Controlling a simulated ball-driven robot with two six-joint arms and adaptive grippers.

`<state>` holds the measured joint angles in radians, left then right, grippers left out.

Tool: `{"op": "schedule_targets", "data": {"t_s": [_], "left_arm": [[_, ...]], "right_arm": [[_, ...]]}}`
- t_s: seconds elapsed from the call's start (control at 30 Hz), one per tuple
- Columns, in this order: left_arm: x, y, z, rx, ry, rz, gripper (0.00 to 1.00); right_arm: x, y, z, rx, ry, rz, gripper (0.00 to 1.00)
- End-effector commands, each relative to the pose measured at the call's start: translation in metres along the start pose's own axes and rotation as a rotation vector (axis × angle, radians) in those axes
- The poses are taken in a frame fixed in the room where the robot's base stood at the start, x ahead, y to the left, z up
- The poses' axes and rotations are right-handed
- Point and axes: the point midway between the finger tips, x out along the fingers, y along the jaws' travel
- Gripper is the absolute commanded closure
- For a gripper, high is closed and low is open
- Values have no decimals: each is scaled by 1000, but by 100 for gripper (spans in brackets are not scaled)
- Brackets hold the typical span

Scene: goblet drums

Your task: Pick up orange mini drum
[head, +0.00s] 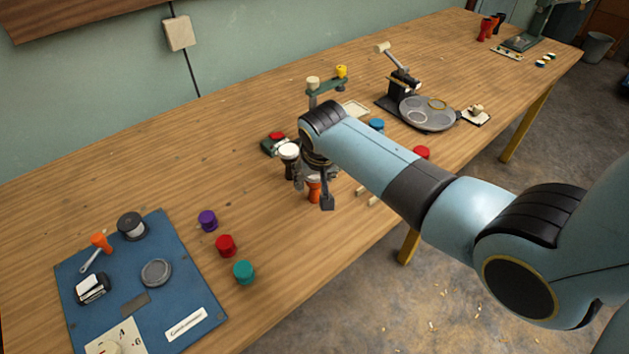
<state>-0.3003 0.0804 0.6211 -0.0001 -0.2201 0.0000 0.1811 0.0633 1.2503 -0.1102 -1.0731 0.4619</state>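The orange mini drum (314,191) is a small goblet drum with a pale top, on the wooden table near its front edge. My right gripper (313,188) points down over it. One dark finger shows at the drum's right and in front of it, and gripper parts show at its left. The drum is partly hidden, and I cannot tell whether the fingers touch it. My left gripper is not in view.
A dark goblet drum with a white top (289,158) stands close at the left of my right gripper. Purple (208,220), red (226,245) and teal (244,271) pieces stand beside a blue mat (205,290). A round grey tray (428,118) is farther back.

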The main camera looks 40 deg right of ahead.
Motion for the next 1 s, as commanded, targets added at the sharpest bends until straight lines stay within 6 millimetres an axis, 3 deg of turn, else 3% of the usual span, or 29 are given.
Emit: {"op": "schedule_targets", "data": {"t_s": [0.03, 0.27, 0.63, 0.87, 1.0], "left_arm": [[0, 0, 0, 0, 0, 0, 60], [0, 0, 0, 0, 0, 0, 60], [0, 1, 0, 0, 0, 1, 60], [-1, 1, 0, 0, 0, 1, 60], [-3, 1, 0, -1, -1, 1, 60]], "right_arm": [[0, 0, 0, 0, 0, 0, 57], [0, 0, 0, 0, 0, 0, 87], [-7, 0, -3, 0, 2, -1, 87], [-40, 0, -18, 1, 5, -1, 87], [-62, 30, -6, -1, 2, 4, 87]]}}
